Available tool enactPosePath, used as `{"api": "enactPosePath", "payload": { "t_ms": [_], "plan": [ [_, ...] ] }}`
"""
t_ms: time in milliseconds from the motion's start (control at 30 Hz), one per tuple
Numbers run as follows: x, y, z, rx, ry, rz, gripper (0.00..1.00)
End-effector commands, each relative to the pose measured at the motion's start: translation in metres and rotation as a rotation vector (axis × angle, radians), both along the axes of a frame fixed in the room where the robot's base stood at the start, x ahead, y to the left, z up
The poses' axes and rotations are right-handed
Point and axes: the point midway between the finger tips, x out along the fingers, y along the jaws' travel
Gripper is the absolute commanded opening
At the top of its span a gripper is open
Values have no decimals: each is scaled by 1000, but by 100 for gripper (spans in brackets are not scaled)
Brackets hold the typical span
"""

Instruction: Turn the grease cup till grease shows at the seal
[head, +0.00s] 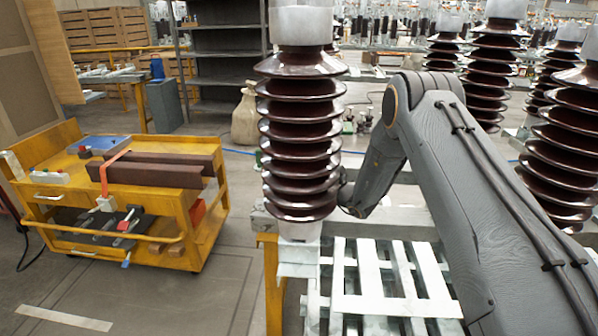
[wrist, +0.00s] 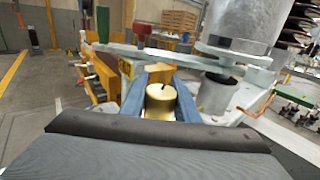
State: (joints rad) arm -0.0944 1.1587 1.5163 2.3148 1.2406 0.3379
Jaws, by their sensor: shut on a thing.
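The brass-coloured grease cup (wrist: 162,101) shows in the wrist view, with a small dark mark on its top. My gripper (wrist: 160,80) is shut on it, one blue-grey finger on either side. To the right of the cup are a pale metal flange (wrist: 230,52) and a short grey cylinder (wrist: 215,94) below it. I cannot make out the seal or any grease. In the head view my gripper and the cup are hidden behind the brown ribbed insulator (head: 300,135), where my arm reaches in.
The insulator stands on a pale slatted metal frame (head: 385,290) close beside my arm. More brown insulators (head: 495,65) stand at the right. A yellow cart (head: 190,180) with dark bars and tools stands at the left. The floor between cart and frame is clear.

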Motion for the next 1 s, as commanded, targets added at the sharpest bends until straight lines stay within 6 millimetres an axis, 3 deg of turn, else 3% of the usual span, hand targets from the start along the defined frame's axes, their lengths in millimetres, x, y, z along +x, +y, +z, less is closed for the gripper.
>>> {"api": "enactPosePath", "payload": {
  "t_ms": [400, 1000],
  "plan": [
    [6, -5, 1, 0, -1, -249, 6],
    [8, -9, 1, 1, -3, -314, 6]
  ]
}}
